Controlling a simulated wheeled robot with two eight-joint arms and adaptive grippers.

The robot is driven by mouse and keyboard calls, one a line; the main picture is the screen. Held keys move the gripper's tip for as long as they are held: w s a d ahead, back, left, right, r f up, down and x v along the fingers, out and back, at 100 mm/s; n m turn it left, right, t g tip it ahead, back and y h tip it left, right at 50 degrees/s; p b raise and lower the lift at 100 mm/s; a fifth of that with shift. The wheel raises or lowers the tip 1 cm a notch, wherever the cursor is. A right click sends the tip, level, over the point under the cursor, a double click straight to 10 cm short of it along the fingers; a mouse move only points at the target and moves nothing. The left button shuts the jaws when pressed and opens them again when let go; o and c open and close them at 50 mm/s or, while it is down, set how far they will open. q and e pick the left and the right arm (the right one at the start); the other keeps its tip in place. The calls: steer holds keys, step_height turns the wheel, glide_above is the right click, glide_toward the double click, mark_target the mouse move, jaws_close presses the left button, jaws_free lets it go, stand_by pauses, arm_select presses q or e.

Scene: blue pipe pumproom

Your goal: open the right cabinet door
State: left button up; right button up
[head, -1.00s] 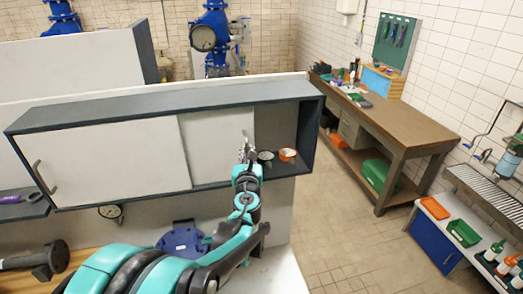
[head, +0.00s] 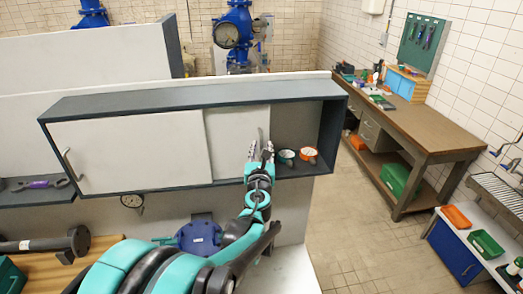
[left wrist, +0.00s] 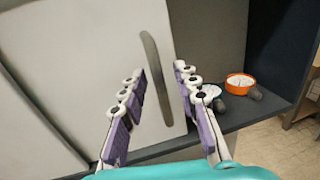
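The grey cabinet (head: 150,97) has a pale left door (head: 130,155) and a pale right door (head: 230,140) set behind it. The right door stands partly open: the compartment to its right is uncovered. Its dark vertical handle (left wrist: 157,78) is near its right edge and also shows in the head view (head: 261,138). My left gripper (head: 261,155) is at this handle. In the left wrist view, my left gripper (left wrist: 160,90) is open, its purple-padded fingers on either side of the handle, with gaps visible. Contact is not clear. My right gripper is not in view.
A teal-rimmed roll (head: 286,156) and an orange roll (head: 308,155) sit in the open compartment, close to my left gripper's right. A wooden workbench (head: 425,125) stands at the right. The tiled floor (head: 365,235) between is clear.

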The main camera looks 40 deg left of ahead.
arm_select(q)
steer(key=shift+d, duration=0.1)
steer(key=v, duration=1.2)
steer(key=s+d+f+n+g+h+b, duration=0.1)
steer(key=d+f+n+g+b, duration=0.15)
steer(key=f+n+b, duration=0.7)
steer(key=s+d+f+n+g+h+b, duration=0.1)
steer(key=s+d+f+n+h+b, duration=0.15)
steer(key=f+n+b, duration=0.65)
steer(key=s+d+f+n+g+h+b, duration=0.2)
steer(key=d+f+n, duration=0.3)
steer(key=d+f, duration=0.4)
steer(key=s+d+f+n+g+h+b, duration=0.1)
steer(key=s+d+f+n+h+b, duration=0.2)
steer(key=d+f, duration=0.6)
step_height(320, 180, down, 4)
steer(key=shift+r+n+g+h+b, duration=0.15)
steer(key=shift+n+g+h+b, duration=0.2)
steer(key=shift+n+h+b, duration=0.8)
